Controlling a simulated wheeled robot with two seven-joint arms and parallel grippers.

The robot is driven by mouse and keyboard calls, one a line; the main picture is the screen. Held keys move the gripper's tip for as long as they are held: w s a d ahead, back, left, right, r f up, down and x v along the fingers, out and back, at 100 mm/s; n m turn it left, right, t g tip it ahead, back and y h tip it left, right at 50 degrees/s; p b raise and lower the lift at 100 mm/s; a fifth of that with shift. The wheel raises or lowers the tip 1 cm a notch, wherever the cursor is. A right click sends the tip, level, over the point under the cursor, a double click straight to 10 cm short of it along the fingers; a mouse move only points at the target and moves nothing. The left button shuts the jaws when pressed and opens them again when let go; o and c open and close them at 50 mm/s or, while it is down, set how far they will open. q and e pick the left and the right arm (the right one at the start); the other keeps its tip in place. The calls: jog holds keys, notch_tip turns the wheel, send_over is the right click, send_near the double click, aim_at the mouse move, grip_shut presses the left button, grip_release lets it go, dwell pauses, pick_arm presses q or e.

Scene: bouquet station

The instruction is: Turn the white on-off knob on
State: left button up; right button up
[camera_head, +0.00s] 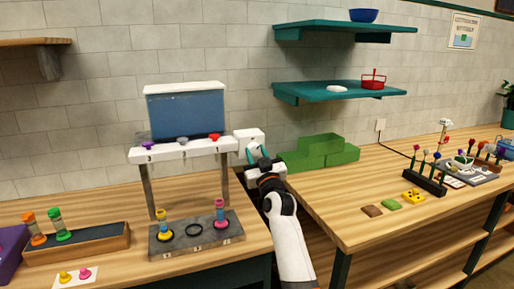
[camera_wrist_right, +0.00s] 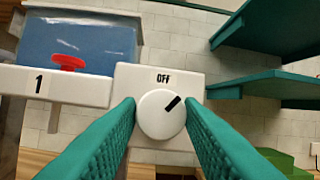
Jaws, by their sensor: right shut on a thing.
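The white on-off knob (camera_wrist_right: 155,122) sits on the front of a white box (camera_wrist_right: 190,75) with the label OFF (camera_wrist_right: 163,78) above it. Its black mark (camera_wrist_right: 172,104) points up and to the right, away from straight up at OFF. My right gripper (camera_wrist_right: 161,112) has its teal fingers on both sides of the knob and is shut on it. In the head view the box (camera_head: 243,135) is at the right end of the dispenser, and my right gripper (camera_head: 257,155) hides the knob. My left gripper is not in view.
The dispenser's blue tank (camera_head: 187,115) stands left of the box, above a shelf with several coloured valves (camera_head: 183,139). Green blocks (camera_head: 325,148) lie just right of my gripper. Teal shelves (camera_head: 345,92) hang at upper right. A grey base plate (camera_head: 195,233) with rings stands below the dispenser.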

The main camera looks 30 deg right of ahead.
jog(key=m+h+p, duration=0.1)
jog(key=m+p, duration=0.1)
jog(key=m, duration=0.1)
jog(key=m+g+h+p, duration=0.1)
jog(key=m+p, duration=0.1)
jog(key=m+g+h+p, duration=0.1)
jog(key=m+p, duration=0.1)
jog(key=m, duration=0.1)
jog(key=shift+a+r+m, duration=0.2)
jog(key=shift+r+m, duration=0.1)
jog(key=m+g+h+p, duration=0.1)
jog(key=m+p, duration=0.2)
jog(key=m, duration=0.1)
jog(key=shift+f+m+g+p, duration=0.15)
jog(key=shift+m+g+p, duration=0.15)
jog(key=shift+m+p, duration=0.1)
jog(key=o, duration=1)
jog(key=shift+c, duration=0.2)
